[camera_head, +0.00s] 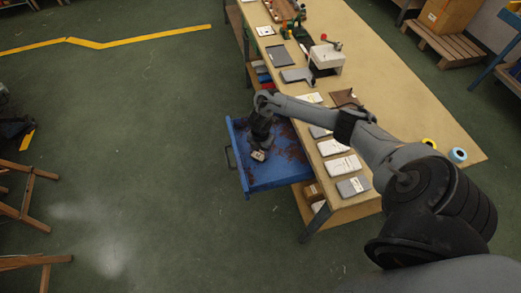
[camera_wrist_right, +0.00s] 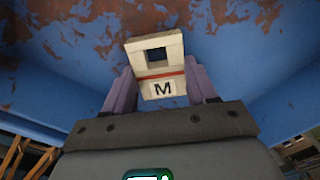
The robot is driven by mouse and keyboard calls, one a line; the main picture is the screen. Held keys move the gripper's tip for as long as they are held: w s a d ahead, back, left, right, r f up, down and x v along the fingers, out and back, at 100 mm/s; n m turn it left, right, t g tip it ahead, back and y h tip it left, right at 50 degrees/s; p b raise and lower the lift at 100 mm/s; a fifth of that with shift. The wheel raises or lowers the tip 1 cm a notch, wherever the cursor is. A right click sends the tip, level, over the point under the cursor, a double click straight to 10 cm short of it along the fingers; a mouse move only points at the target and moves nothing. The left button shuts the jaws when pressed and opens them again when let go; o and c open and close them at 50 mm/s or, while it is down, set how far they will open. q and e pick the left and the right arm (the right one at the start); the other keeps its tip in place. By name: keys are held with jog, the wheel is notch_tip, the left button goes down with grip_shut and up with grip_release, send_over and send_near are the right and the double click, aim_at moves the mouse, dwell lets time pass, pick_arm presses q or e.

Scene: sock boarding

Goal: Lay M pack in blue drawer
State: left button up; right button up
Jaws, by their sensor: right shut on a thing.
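The M pack (camera_wrist_right: 162,78) is a small whitish pack with a dark square window, a red line and a letter M. My right gripper (camera_wrist_right: 160,95) is shut on it, one finger at each side. In the head view the pack (camera_head: 258,156) shows just below my right gripper (camera_head: 259,148), over the open blue drawer (camera_head: 285,178). The drawer is worn, with rusty patches on its floor, and no other thing shows in it. I cannot tell whether the pack touches the drawer floor. My left gripper is not in view.
The drawer sticks out from the left side of a long workbench (camera_head: 400,90). Several flat packs (camera_head: 343,166) lie along the bench edge beside my right arm. A white device (camera_head: 327,58) and tape rolls (camera_head: 458,155) stand on the bench. Open green floor (camera_head: 140,130) lies left of the drawer.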

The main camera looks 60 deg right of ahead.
aim_at(260, 152)
jog(key=o, duration=1)
jog(key=shift+f, duration=0.1)
jog(key=shift+o, duration=0.2)
notch_tip(260, 152, up, 12)
jog(key=p, duration=0.5)
jog(key=shift+r, duration=0.2)
